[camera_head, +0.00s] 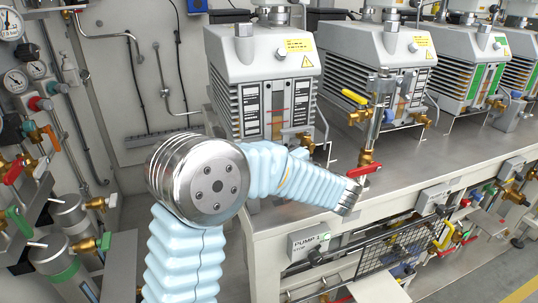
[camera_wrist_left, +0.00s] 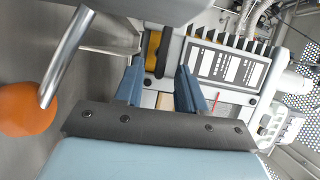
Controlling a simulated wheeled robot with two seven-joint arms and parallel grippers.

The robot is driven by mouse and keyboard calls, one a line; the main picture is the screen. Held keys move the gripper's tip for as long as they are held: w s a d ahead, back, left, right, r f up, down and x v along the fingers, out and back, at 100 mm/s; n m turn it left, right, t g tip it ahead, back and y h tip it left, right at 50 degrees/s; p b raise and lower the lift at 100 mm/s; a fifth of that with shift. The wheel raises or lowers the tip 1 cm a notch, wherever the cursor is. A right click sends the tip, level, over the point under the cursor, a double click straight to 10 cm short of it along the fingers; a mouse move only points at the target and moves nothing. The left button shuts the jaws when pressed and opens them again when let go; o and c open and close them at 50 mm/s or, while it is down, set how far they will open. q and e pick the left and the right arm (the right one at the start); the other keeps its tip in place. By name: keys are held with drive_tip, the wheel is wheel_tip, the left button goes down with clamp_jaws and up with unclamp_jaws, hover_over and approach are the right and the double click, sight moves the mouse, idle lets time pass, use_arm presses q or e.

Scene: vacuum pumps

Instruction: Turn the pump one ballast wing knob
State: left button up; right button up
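Pump one (camera_head: 262,55) is the nearest grey vacuum pump on the bench, with black side fins and a yellow warning label. In the left wrist view its front (camera_wrist_left: 175,103) with labels and fins lies just beyond my left gripper (camera_wrist_left: 160,84). The two blue fingers are apart, with nothing seen gripped. A dark part by an amber strip (camera_wrist_left: 158,52) shows beyond the gap between the fingers; I cannot tell whether it is the wing knob. In the head view my blue-sleeved arm crosses in front of the pump's base, and the gripper cannot be made out. My right gripper is out of view.
An orange ball (camera_wrist_left: 26,108) on a metal rod stands close at left in the wrist view. A glass tube (camera_head: 376,110) with yellow and red valve handles stands right of pump one. More pumps (camera_head: 378,50) line the steel bench (camera_head: 415,150). Pipes and gauges crowd the left wall.

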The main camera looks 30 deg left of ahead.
use_arm(q)
drive_tip(key=shift+v, duration=0.8)
drive_tip(key=shift+d, duration=0.1)
drive_tip(key=shift+b+v, duration=0.55)
drive_tip(key=shift+v, duration=0.6)
drive_tip(key=v, duration=0.3)
drive_tip(key=shift+s+d+b, duration=0.1)
drive_tip(key=shift+d+b, duration=0.1)
drive_tip(key=shift+b, duration=0.1)
